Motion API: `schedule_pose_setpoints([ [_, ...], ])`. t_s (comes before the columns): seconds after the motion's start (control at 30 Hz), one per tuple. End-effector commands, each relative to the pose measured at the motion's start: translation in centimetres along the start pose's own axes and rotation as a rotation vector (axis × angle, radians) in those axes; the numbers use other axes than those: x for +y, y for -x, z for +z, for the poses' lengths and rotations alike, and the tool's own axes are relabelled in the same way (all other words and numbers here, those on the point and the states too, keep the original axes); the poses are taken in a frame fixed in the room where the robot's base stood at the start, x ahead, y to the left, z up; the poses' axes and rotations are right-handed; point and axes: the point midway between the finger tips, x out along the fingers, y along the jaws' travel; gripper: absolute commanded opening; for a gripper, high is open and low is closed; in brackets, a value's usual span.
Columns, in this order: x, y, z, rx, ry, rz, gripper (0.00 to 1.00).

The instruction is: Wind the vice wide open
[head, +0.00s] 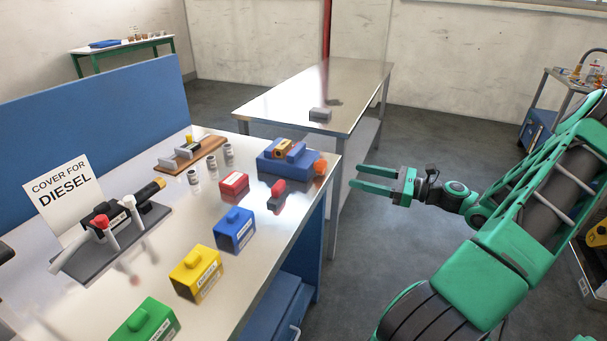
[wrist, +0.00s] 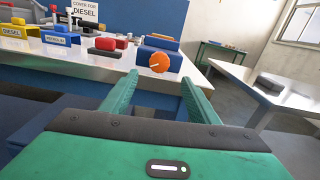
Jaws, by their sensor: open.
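The vice (head: 272,164) is a blue block near the right edge of the steel bench. A yellow-and-dark piece (head: 287,150) sits at its top; I cannot tell how wide the jaws stand. Its round orange knob (head: 320,167) faces my gripper. In the wrist view the knob (wrist: 158,62), with a white mark on it, appears ahead between my fingertips, and blue vice body (wrist: 173,60) shows behind it. My green gripper (head: 358,177) is open and empty, level beyond the bench edge, to the right of the knob and apart from it.
A red-and-black piece (head: 277,194) and a red block (head: 234,183) lie near the vice. Blue (head: 235,235), yellow (head: 196,279) and green (head: 143,325) covers stand along the bench front.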

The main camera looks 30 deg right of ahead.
Motion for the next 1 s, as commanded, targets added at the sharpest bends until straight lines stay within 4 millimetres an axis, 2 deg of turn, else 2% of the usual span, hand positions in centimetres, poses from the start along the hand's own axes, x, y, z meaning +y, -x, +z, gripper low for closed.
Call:
schedule_pose_setpoints([
  [0.07,-0.2,0.3,0.0,0.000,-0.011,-0.006,0.55],
  [0.17,-0.2,-0.4,-0.1,0.001,-0.014,-0.005,0.55],
  [0.7,-0.2,-8.8,0.0,-0.001,-0.011,-0.004,0.55],
  [1.0,-0.3,-10.3,0.0,0.001,-0.011,-0.007,0.55],
])
